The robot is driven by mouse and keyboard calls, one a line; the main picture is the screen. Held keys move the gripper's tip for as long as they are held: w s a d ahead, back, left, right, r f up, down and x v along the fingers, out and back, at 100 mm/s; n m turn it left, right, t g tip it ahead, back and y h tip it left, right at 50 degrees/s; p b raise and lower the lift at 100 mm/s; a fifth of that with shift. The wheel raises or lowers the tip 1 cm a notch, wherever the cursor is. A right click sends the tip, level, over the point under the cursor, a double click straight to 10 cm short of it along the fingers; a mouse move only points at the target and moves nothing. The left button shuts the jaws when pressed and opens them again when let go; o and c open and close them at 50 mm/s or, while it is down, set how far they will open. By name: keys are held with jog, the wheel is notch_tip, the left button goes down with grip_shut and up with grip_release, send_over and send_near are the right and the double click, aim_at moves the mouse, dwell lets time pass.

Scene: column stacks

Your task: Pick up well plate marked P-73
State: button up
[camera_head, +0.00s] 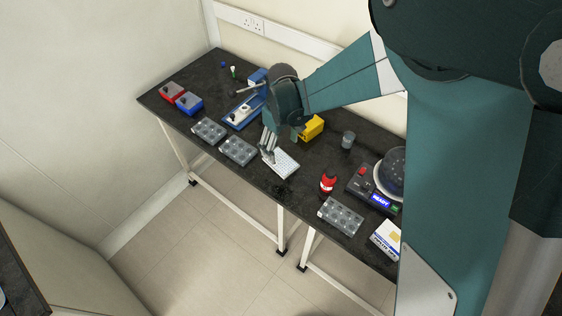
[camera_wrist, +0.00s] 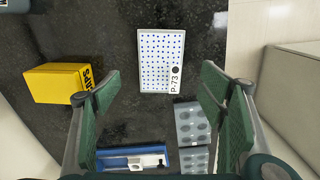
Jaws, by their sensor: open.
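The well plate marked P-73 (camera_wrist: 160,62) is a white plate with rows of blue dots and a black spot beside its label. It lies flat on the dark bench in the upper middle of the wrist view. In the head view the plate (camera_head: 284,164) lies near the bench's front edge, partly behind my gripper (camera_head: 267,153). In the wrist view my gripper (camera_wrist: 165,112) is open, its green-padded fingers wide apart and empty. The plate shows beyond the fingertips, not between them.
A yellow box (camera_wrist: 58,83) stands left of the plate in the wrist view. Grey well racks (camera_wrist: 192,127) and a blue-and-white device (camera_wrist: 133,160) lie nearer. In the head view a red object (camera_head: 327,184) and another grey rack (camera_head: 340,216) stand to the right.

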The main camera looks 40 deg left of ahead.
aim_at(281, 160)
jog(key=shift+f, duration=1.15)
jog(key=shift+a+f+b, duration=0.1)
jog(key=shift+f+b, duration=0.25)
jog(key=shift+f, duration=2.25)
jog(key=shift+c, duration=0.5)
jog(key=c, duration=0.9)
